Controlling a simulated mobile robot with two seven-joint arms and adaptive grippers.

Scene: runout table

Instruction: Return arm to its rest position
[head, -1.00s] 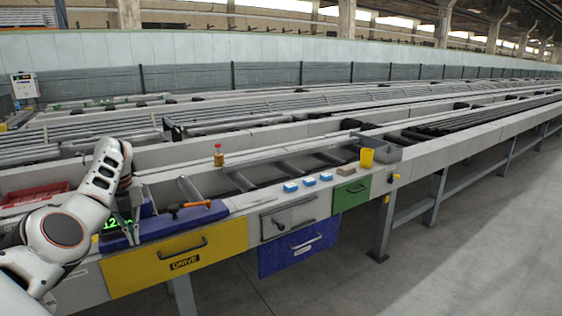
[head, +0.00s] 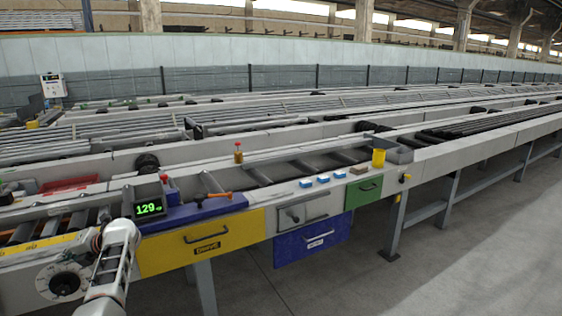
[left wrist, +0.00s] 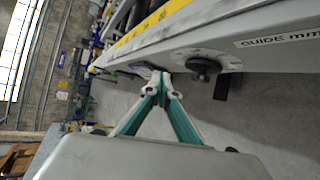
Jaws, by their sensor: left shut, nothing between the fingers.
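My left arm (head: 117,258) comes up from the bottom left of the head view, in front of the table's near edge, between the round dial and the yellow drawer. My left gripper shows clearly in the left wrist view (left wrist: 161,78), with teal and grey fingers that meet at their tips. It is shut and holds nothing. Its tips appear against the table's front side, close to a black knob (left wrist: 205,68); I cannot tell whether they touch it. My right gripper is in neither view.
The runout table carries a green display (head: 149,209), an orange-handled tool (head: 213,196), a small bottle (head: 239,152), blue blocks (head: 323,179) and a yellow cup (head: 378,158). The floor at right is clear.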

